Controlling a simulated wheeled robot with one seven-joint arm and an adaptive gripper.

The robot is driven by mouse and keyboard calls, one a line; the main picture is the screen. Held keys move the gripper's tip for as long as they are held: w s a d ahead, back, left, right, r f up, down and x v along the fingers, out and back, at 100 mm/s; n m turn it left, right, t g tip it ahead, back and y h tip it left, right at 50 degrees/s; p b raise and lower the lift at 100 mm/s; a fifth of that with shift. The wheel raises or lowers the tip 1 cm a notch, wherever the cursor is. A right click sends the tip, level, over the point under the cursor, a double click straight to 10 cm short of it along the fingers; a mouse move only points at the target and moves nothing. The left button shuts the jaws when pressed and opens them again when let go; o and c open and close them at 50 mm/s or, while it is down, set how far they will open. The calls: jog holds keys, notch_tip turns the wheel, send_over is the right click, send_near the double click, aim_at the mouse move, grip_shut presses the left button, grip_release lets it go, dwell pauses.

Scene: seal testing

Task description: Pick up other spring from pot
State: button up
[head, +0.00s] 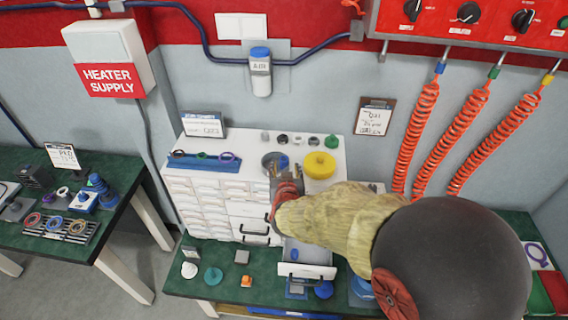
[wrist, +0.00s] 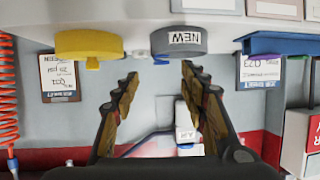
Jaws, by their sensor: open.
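A round grey pot (head: 269,160) stands on top of the white drawer cabinet; its opening looks dark in the head view. In the wrist view, which is upside down, the grey pot (wrist: 180,41) carries a label that seems to read NEW. No spring can be made out; the pot's inside is mostly hidden. My gripper (head: 279,168) is at the cabinet top, close to the pot and partly covering it in the head view. In the wrist view my gripper (wrist: 158,72) is open, its fingers apart with nothing between them, pointing toward the pot.
A yellow pot (head: 320,165) stands right of the grey pot; it also shows in the wrist view (wrist: 88,45). A blue rack with rings (head: 204,161) is at the left of the cabinet top. Small parts line the back. An open drawer (head: 306,271) juts out below my arm.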

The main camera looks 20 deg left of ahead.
aim_at(284, 160)
jog(key=x, duration=0.6)
jog(key=shift+w+a+f+b, duration=0.1)
jog(key=shift+a+f+b, duration=0.1)
jog(key=shift+b, duration=0.2)
jog(key=shift+c, duration=0.8)
grip_shut()
